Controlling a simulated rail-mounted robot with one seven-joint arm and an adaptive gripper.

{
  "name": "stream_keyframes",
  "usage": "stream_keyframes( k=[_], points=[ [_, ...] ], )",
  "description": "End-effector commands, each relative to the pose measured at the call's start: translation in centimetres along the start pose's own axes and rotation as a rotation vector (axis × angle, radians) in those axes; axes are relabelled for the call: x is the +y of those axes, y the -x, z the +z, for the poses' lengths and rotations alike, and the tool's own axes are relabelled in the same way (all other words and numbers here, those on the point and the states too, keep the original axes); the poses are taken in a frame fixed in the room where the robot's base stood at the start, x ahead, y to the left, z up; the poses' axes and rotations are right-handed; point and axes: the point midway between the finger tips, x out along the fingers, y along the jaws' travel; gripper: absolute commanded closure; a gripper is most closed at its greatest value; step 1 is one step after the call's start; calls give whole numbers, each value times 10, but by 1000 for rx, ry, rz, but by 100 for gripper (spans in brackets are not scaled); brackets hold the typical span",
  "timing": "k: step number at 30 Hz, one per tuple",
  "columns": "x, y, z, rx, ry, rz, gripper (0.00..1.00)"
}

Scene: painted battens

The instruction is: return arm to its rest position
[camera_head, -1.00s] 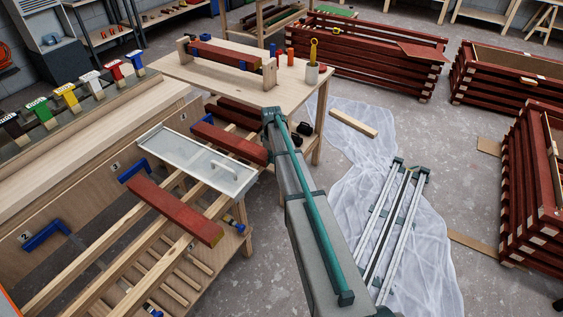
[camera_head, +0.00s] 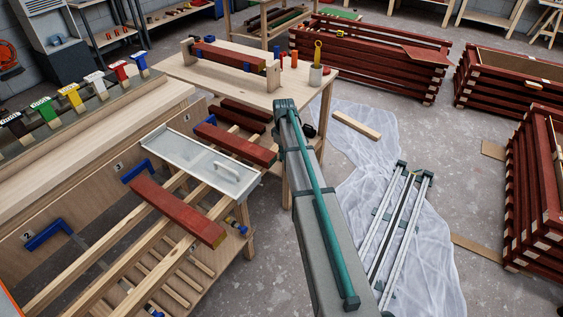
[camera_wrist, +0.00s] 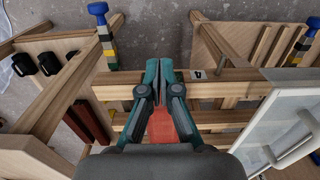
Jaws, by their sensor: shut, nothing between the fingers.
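My arm (camera_head: 320,210) reaches forward from the bottom of the head view, and its far end is near the front edge of the wooden table. In the wrist view my gripper (camera_wrist: 160,68) points down at the wooden frame, with its teal fingers together and nothing between them. A red-painted surface (camera_wrist: 162,128) shows between the finger linkages, lower down; I cannot tell which batten it is. In the head view my fingers are hidden behind the arm.
Red battens (camera_head: 178,211) lie across the slatted rack beside a lidded tray (camera_head: 200,163). A table (camera_head: 285,88) holds another batten (camera_head: 229,56) in a stand. Stacked red frames (camera_head: 370,60) stand behind. Plastic sheeting (camera_head: 430,255) with metal rails (camera_head: 402,225) covers floor on the right.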

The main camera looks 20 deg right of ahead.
Motion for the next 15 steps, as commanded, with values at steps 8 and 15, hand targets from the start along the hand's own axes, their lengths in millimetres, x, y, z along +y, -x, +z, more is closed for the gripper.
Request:
stream_keyframes(
  k=[8, 15],
  points=[
    [0, 39, 0, 0, 0, 1, 100],
    [0, 48, 0, -1, -17, -1, 100]
  ],
)
